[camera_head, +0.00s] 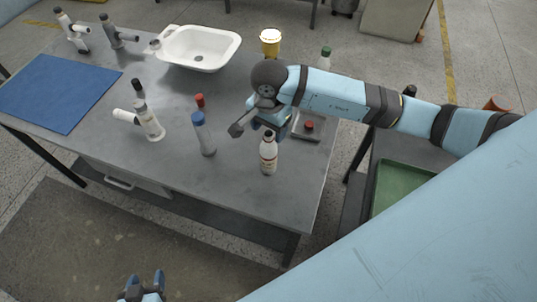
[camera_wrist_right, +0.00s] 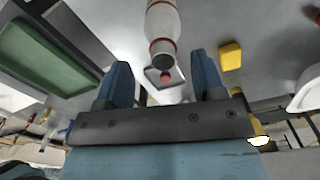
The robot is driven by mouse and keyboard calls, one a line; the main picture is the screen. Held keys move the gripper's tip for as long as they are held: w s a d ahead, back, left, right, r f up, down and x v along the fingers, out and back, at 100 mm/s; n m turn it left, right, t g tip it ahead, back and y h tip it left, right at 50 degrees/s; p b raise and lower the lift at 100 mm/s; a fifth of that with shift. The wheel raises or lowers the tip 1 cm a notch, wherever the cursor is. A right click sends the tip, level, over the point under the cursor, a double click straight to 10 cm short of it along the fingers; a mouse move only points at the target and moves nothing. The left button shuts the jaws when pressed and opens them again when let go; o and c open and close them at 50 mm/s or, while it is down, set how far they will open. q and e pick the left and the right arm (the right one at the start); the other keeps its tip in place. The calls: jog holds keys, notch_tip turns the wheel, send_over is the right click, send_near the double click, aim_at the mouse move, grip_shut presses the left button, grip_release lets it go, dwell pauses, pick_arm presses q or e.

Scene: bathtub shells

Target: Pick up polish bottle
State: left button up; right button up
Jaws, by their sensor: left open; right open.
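A white bottle with a red band and a dark cap, which looks like the polish bottle (camera_head: 268,156), stands upright near the table's front edge. It also shows at the top of the right wrist view (camera_wrist_right: 162,22), cap toward me, beyond my fingertips. My right gripper (camera_head: 272,126) is open and empty, just behind and above this bottle in the head view. In the right wrist view its two blue fingers (camera_wrist_right: 163,75) are spread apart. My left gripper (camera_head: 145,284) is open and empty at the bottom of the head view, in front of the table.
A blue-capped bottle (camera_head: 204,138) and a red-capped bottle (camera_head: 199,103) stand to the left, near a white polishing tool (camera_head: 147,122). A white tub (camera_head: 200,48) and a yellow container (camera_head: 270,42) are farther back.

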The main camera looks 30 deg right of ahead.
aim_at(268, 138)
notch_tip(268, 138, down, 4)
jog(key=shift+w+f+p, duration=0.15)
jog(key=shift+f+p, duration=0.05)
jog(key=shift+p, duration=0.35)
jog(key=shift+c, duration=0.3)
grip_shut()
jog(key=shift+r, duration=0.15)
